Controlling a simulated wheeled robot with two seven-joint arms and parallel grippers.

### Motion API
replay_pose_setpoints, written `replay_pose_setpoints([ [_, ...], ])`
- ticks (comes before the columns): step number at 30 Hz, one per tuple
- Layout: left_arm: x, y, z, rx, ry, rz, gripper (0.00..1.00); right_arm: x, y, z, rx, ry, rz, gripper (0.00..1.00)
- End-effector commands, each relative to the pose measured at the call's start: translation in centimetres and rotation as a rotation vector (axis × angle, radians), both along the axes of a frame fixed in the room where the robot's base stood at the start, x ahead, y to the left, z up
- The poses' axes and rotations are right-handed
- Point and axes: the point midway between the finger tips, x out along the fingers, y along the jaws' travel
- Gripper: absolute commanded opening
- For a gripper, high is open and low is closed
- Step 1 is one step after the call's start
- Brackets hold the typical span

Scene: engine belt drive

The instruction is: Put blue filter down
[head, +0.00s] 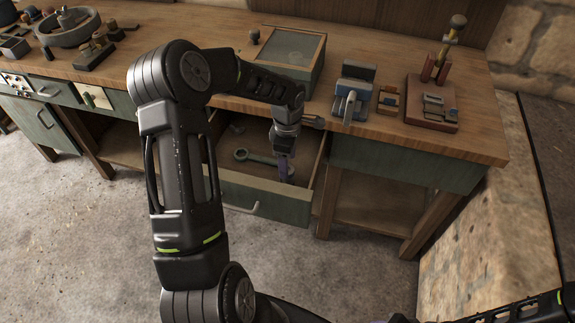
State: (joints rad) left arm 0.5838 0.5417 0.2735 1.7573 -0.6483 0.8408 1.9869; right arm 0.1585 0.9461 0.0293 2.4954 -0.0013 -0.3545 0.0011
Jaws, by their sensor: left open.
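My left gripper (284,152) points down over the open drawer (265,203) of the workbench, and its jaws are open. A grey wrench-like tool (262,157) lies in the drawer to the left of the blue-purple piece. My right gripper is not in view.
The wooden bench top (390,128) carries a green box (288,60) with a glassy lid, a blue-grey vise-like device (357,80) and a wooden stand (431,106). A round grey bowl (67,28) stands far left. Bare floor (330,265) lies in front.

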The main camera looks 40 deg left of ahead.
Motion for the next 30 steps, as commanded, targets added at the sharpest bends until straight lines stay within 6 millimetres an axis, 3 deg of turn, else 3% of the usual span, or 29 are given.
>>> replay_pose_setpoints([
  [9, 0.1, 0.0, 6.6, 0.002, -0.006, -0.001, 0.6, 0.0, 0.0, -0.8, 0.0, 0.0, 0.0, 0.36],
  [13, 0.0, 0.0, 8.5, 0.001, -0.002, 0.0, 0.6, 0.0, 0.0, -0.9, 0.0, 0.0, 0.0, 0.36],
  [18, 0.0, 0.0, 9.6, -0.001, 0.001, 0.0, 0.6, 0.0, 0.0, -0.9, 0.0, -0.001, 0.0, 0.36],
  [30, 0.0, 0.0, 9.6, -0.001, 0.001, 0.0, 0.6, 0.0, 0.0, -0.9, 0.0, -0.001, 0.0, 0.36],
])
